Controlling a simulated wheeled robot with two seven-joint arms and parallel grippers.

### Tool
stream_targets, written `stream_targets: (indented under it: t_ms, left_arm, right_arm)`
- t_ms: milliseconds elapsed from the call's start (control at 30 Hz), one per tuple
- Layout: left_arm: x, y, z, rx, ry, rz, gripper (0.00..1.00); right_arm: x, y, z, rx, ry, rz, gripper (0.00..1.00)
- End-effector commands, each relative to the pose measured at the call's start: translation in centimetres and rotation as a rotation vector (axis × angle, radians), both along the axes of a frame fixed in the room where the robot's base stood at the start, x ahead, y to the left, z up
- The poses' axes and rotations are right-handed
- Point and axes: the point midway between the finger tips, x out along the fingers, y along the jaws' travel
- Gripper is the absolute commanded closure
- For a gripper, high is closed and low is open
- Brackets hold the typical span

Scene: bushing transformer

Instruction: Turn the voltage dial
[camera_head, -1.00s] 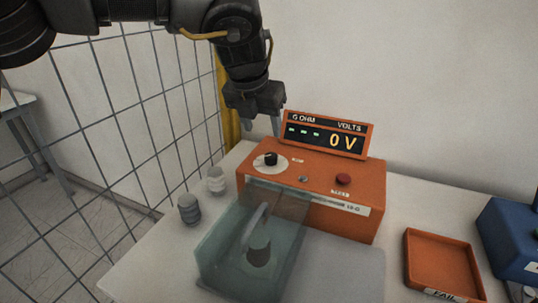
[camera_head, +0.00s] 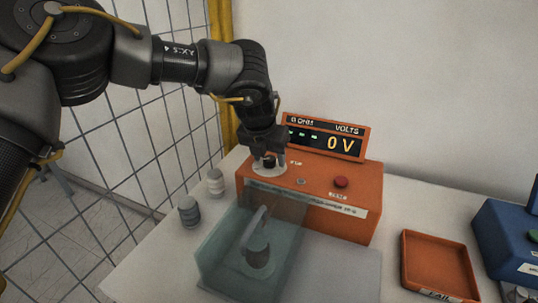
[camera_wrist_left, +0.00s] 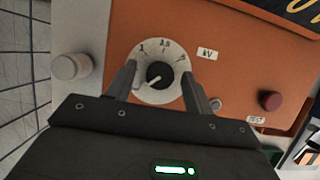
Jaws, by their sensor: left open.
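The black voltage dial (camera_wrist_left: 160,74) sits on a white round scale plate on top of the orange tester (camera_head: 330,187). In the head view the dial (camera_head: 268,162) is partly covered by my left gripper (camera_head: 268,165). In the left wrist view my left gripper (camera_wrist_left: 160,85) is open, with one finger on each side of the dial and gaps between fingers and knob. The display (camera_head: 325,137) reads 0 V. My right gripper is not in view.
A clear greenish box (camera_head: 215,255) with a grey part inside stands before the tester. Two ribbed bushings (camera_head: 189,210) stand at its left. A red button (camera_head: 341,182) is right of the dial. An orange tray (camera_head: 437,262) and blue device (camera_head: 508,240) lie right. A wire fence is at left.

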Motion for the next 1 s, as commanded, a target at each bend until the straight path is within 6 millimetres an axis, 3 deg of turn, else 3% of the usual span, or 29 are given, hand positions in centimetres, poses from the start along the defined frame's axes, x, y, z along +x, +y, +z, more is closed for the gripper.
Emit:
stream_targets:
  t_ms: [67, 400, 733, 1000]
  left_arm:
    - [0.0, 0.0, 0.0, 0.0, 0.0, 0.0, 0.5]
    - [0.0, 0.0, 0.0, 0.0, 0.0, 0.0, 0.92]
    - [0.0, 0.1, 0.1, -0.002, 0.001, -0.056, 0.92]
    - [0.1, 0.2, 0.2, -0.004, 0.002, -0.243, 0.92]
  right_arm:
    - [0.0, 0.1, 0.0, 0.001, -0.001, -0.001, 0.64]
    - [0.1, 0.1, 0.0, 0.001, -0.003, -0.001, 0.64]
    - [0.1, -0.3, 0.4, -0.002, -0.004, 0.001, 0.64]
    - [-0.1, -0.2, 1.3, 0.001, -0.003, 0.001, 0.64]
